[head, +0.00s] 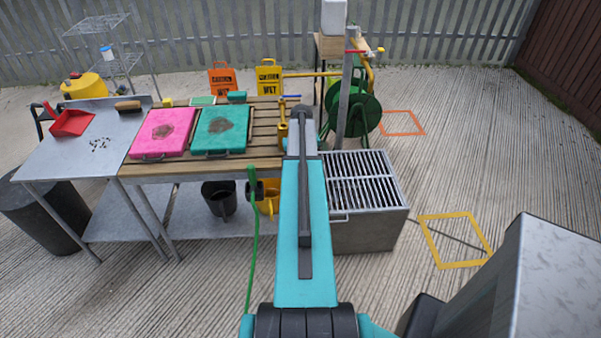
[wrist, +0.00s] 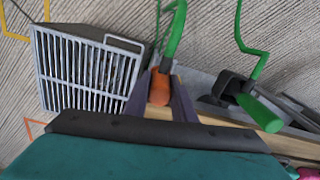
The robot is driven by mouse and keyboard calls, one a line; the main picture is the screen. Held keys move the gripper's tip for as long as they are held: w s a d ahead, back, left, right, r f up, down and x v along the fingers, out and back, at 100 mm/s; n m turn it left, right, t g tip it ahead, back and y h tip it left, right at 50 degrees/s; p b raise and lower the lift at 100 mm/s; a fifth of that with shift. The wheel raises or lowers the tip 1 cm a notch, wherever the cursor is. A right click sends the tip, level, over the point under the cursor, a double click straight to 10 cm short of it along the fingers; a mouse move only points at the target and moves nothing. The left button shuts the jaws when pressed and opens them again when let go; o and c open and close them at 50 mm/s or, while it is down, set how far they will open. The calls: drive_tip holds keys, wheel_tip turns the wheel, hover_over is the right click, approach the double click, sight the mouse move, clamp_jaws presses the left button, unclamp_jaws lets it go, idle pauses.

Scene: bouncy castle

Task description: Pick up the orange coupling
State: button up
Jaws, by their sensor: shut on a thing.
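The orange coupling (wrist: 160,87) is in the wrist view, with a green hose (wrist: 176,35) running from it up and out of the picture. My gripper (wrist: 161,95) has its two dark fingers on either side of the coupling and is shut on it. The coupling is over or near the edge of the wooden slats; I cannot tell whether it touches them. In the head view my arm hides the coupling and the fingers.
A grated metal trough (head: 364,215) stands right of the wooden-slatted bench (head: 262,140). A green-handled black fitting (wrist: 236,92) is close to my gripper. Pink (head: 163,131) and teal (head: 221,131) cases lie on the bench.

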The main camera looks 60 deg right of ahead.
drive_tip(key=shift+r+b, duration=0.65)
drive_tip(key=shift+r, duration=0.6)
drive_tip(key=s+a+r+b, duration=0.2)
drive_tip(key=s+a+b, duration=0.2)
drive_tip(key=s+a, duration=0.7)
drive_tip(key=shift+s+a, duration=0.15)
drive_tip(key=shift+s, duration=0.05)
